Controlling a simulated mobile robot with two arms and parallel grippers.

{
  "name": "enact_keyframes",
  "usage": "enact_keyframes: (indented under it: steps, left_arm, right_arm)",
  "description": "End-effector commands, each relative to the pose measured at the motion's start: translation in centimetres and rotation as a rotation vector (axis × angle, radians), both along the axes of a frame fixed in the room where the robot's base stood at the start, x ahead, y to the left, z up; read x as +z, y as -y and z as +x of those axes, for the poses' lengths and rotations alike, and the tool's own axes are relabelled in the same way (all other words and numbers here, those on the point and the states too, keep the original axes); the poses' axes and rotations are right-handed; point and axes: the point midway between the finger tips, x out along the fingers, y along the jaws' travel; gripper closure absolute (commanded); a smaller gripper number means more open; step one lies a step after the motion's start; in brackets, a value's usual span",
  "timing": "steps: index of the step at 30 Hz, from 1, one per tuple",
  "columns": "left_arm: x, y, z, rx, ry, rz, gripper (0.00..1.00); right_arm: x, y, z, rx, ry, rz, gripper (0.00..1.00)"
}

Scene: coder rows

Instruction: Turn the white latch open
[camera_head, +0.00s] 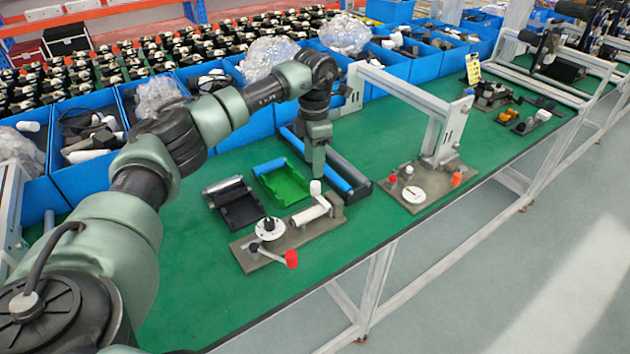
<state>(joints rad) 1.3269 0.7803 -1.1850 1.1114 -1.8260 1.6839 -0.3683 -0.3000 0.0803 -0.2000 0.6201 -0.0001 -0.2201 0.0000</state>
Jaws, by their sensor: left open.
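A grey-brown fixture board (256,259) lies on the green bench top, left of the metal frame. On it are a white upright knob (315,187), a white roller-like cylinder (310,212), a round white dial (269,228) and a lever with a red end (291,259). Which of these white parts is the latch I cannot tell for sure. My left gripper (317,172) points straight down, just above the white knob. It is open; its fingers look narrow, and I cannot tell whether they touch the knob. My right gripper is not in view.
A black tray (235,208) with a roller, a green tray (283,184) and a blue bar (330,165) lie close to the board. A grey metal frame (405,91) stands to the right, by a second fixture board (420,199). Blue bins (88,169) line the back.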

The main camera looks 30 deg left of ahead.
Motion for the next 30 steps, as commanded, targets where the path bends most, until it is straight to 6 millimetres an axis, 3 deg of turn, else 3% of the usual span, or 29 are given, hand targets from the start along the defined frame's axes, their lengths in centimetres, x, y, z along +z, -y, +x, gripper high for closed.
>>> enact_keyframes:
  steps: [12, 24, 29, 30]
  left_arm:
    - [-6.1, 0.2, -0.1, -0.003, -0.001, -0.004, 0.54]
    - [-7.2, 0.3, 0.0, -0.004, 0.001, -0.005, 0.54]
    - [-7.2, 0.3, 0.0, -0.004, 0.001, -0.005, 0.98]
    - [-7.2, 0.3, 0.0, -0.004, 0.001, -0.006, 1.00]
  right_arm:
    - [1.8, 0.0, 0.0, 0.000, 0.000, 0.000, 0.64]
    - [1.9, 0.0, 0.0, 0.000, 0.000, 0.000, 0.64]
    - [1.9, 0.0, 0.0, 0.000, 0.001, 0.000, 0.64]
    - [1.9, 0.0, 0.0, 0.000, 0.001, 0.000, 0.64]
